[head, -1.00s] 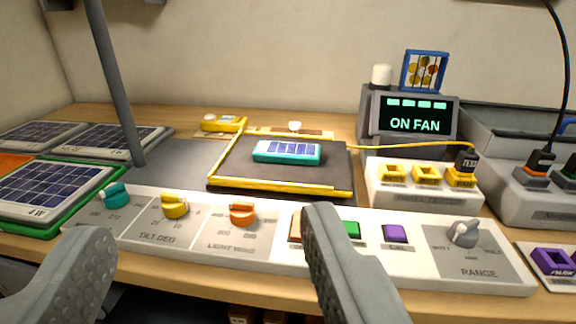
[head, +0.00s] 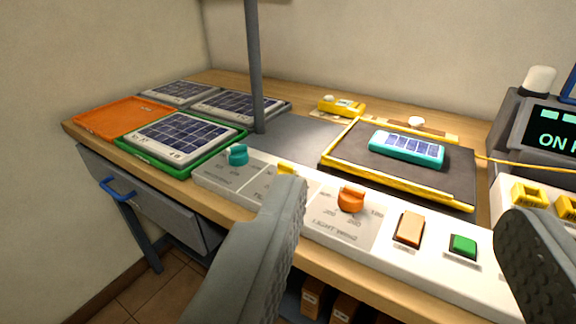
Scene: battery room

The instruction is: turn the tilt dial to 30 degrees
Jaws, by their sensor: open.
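The yellow tilt dial (head: 288,169) sits on the light control panel (head: 386,251), between the teal dial (head: 238,155) and the orange light dial (head: 351,199). Most of the tilt dial and its scale is hidden behind the left finger of my gripper (head: 398,212), so its setting cannot be read. My gripper is open and empty, its fingers wide apart in front of the panel. I cannot tell whether the left finger touches the dial.
An orange switch (head: 410,228) and a green button (head: 463,246) are right of the dials. Behind, a teal solar panel (head: 407,149) lies on a yellow-edged dark plate (head: 335,151). A grey post (head: 254,75) rises behind the teal dial. A drawer (head: 150,196) is below left.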

